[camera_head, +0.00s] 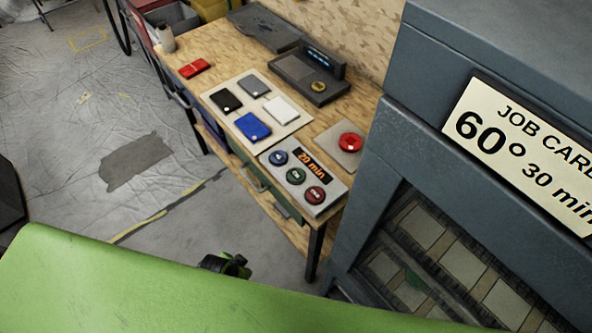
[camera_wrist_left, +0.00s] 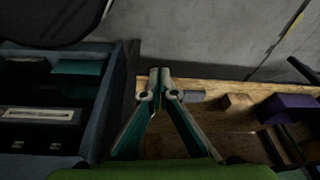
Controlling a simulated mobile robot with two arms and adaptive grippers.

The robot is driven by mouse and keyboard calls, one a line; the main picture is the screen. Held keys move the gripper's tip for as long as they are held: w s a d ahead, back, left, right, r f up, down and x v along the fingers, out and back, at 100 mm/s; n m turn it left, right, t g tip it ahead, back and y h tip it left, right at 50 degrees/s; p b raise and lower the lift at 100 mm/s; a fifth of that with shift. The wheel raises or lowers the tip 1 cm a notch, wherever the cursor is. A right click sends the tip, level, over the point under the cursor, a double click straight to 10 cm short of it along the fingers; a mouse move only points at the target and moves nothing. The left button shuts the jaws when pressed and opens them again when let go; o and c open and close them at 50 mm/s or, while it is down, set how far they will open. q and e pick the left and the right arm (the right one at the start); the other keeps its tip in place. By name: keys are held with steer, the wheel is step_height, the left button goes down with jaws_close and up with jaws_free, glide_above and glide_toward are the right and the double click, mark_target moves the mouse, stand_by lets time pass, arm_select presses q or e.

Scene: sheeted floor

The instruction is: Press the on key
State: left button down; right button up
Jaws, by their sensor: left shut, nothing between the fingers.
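A grey control panel (camera_head: 322,198) lies at the near end of the wooden bench, with an orange "20 min" display (camera_head: 312,166). It bears a blue round key (camera_head: 278,157), a green one (camera_head: 296,175) and a red one (camera_head: 315,194). Their markings are too small to read, so I cannot tell which is the on key. My left gripper (camera_wrist_left: 160,76) is shut and empty in the left wrist view, with wood surface behind it. In the head view its fingers do not show clearly, and a green arm link of mine covers the bottom. My right gripper is not in view.
A large grey cabinet (camera_head: 387,143) stands right of the panel, with a job card (camera_head: 530,150) reading "60° 30 min". A red button on a plate (camera_head: 350,142), a tray of coloured cards (camera_head: 284,130) and a dark display device (camera_head: 308,75) share the bench. Floor at left is open.

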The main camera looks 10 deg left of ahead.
arm_select(q)
steer(key=w+d+r+m+h+p, duration=0.1)
steer(key=w+d+r+m, duration=0.2)
steer(key=r, duration=0.7)
steer(key=w+d+r+m+t+h+p, duration=0.1)
steer(key=w+d+r+m+h, duration=0.1)
steer(key=w+r, duration=0.6)
steer(key=w+d+r+m+h+p, duration=0.1)
steer(key=w+d+r+m, duration=0.3)
steer(key=r, duration=0.9)
steer(key=shift+w+d+r+p, duration=0.15)
steer(key=shift+w+p, duration=0.1)
steer(key=shift+w, duration=0.1)
steer(key=shift+w+d+r+p, duration=0.1)
steer(key=shift+w+r+p, duration=0.1)
steer(key=shift+w, duration=0.15)
step_height(320, 180, up, 10)
steer(key=m+h, duration=0.3)
steer(key=m, duration=0.4)
glide_above(294, 176)
steer(key=shift+r+t+p, duration=0.15)
steer(key=shift+t+p, duration=0.15)
step_height(294, 176, down, 8)
steer(key=b, duration=0.5)
steer(key=shift+a+r, duration=0.1)
steer(key=shift+r, duration=0.05)
steer(key=shift+w+f+b, duration=0.1)
steer(key=shift+f+b, duration=0.55)
steer(key=shift+b, duration=0.15)
steer(key=shift+f, duration=0.1)
